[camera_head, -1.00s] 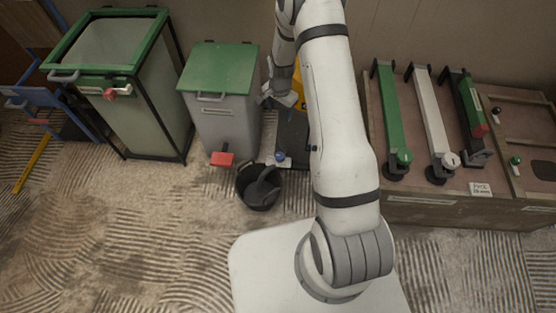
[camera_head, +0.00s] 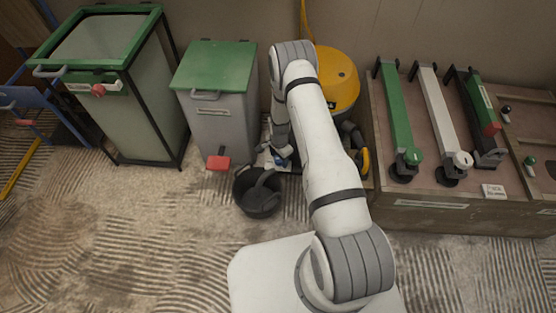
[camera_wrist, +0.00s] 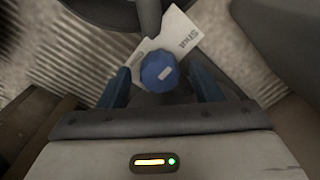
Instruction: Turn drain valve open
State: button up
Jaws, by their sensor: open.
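The drain valve shows as a round blue knob (camera_wrist: 158,71) with a small pale mark on its face, low in front of a dark pipe or spout. My gripper (camera_wrist: 160,78) is open, with one blue finger on each side of the knob; gaps show on both sides. I cannot tell whether the fingertips reach down to the knob's depth. In the head view my gripper (camera_head: 281,158) is low by the floor and mostly hides the valve.
A black bucket (camera_head: 257,193) stands just left of the valve area. A grey bin with a green lid (camera_head: 215,68) and red pedal (camera_head: 218,163) is behind it. A yellow-topped machine (camera_head: 338,78) stands right of my arm, beside a wooden bench (camera_head: 430,214).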

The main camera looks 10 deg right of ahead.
jog(key=shift+f, duration=0.4)
jog(key=shift+c, duration=0.5)
jog(key=shift+w, duration=0.1)
jog(key=c, duration=0.9)
